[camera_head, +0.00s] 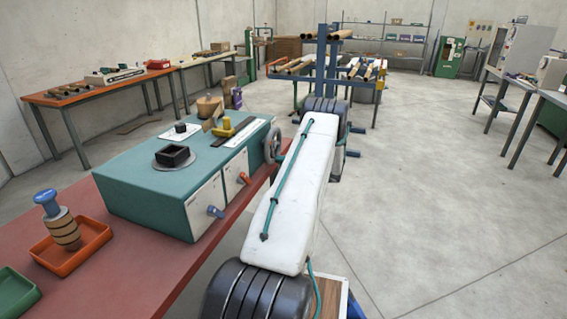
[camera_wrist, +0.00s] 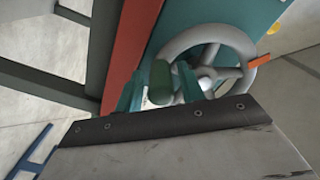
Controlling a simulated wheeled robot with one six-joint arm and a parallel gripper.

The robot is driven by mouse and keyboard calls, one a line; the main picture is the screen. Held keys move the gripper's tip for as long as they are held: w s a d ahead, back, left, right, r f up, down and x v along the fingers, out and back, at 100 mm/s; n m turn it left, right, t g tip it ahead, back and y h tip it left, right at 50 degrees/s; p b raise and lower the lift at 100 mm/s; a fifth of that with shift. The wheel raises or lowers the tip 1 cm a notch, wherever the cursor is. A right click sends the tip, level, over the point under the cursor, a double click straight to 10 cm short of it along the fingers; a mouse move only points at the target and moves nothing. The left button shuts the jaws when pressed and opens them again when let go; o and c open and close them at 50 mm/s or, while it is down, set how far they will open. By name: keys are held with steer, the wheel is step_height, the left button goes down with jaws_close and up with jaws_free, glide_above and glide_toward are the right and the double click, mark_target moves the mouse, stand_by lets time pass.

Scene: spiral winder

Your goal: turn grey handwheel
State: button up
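The grey handwheel (camera_wrist: 222,33) is mounted on the teal side of a machine and fills the upper middle of the wrist view. It has a round rim, spokes and a bright hub. In the head view the handwheel (camera_head: 270,145) shows at the machine's right end, beside my white arm. A dark green handle (camera_wrist: 160,82) stands out at the wheel's left side. My gripper (camera_wrist: 159,90) has its teal fingers apart, one on each side of this handle. A pale gap shows between the left finger and the handle. My gripper is not clearly visible in the head view.
The teal machine (camera_head: 135,178) stands on a red bench (camera_head: 130,275) with orange (camera_head: 75,255) and green trays. An orange pointer (camera_wrist: 260,61) sits by the wheel's right rim. A blue rack (camera_head: 325,70) stands behind. Open floor lies to the right.

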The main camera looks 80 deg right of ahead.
steer(key=s, duration=0.7)
steer(key=shift+s+a, duration=0.35)
